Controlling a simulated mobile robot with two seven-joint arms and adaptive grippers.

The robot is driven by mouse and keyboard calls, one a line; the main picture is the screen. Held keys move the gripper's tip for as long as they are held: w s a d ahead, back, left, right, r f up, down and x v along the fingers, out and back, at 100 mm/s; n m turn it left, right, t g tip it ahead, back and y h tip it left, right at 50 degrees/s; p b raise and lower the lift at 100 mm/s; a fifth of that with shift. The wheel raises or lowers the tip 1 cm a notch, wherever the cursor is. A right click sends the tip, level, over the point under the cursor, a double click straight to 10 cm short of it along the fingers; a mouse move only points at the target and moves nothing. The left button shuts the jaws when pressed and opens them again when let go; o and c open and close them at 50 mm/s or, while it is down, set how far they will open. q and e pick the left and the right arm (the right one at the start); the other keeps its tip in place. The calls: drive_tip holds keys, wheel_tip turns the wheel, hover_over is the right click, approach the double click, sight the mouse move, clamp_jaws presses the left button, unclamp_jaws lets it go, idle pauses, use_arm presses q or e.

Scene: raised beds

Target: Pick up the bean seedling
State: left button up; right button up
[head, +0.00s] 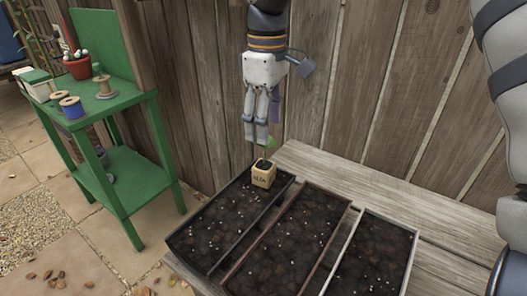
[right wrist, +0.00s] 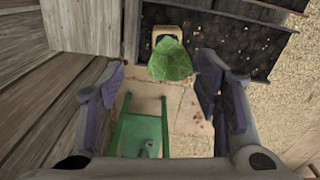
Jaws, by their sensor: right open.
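The bean seedling (head: 263,172) stands upright in a small tan pot with dark lettering, at the far end of the left soil tray (head: 188,240). Its green leaf shows just under my right gripper (head: 256,142) in the head view. In the right wrist view the leaf (right wrist: 172,60) lies beyond and between the fingertips, with part of the tan pot behind it. My right gripper (right wrist: 165,90) is open and empty, above the seedling and apart from the pot. My left gripper is not in view.
Two more soil trays (head: 290,238) (head: 375,256) lie to the right on the wooden bench (head: 330,168). A wooden fence (head: 380,80) rises close behind.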

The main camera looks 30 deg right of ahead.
sight(264, 165)
drive_tip(key=f, duration=0.8)
drive_tip(key=a+f, duration=0.1)
drive_tip(key=f, duration=0.2)
drive_tip(key=shift+s+f, duration=0.3)
drive_tip(key=shift+f, duration=0.1)
drive_tip(key=c, duration=1.2)
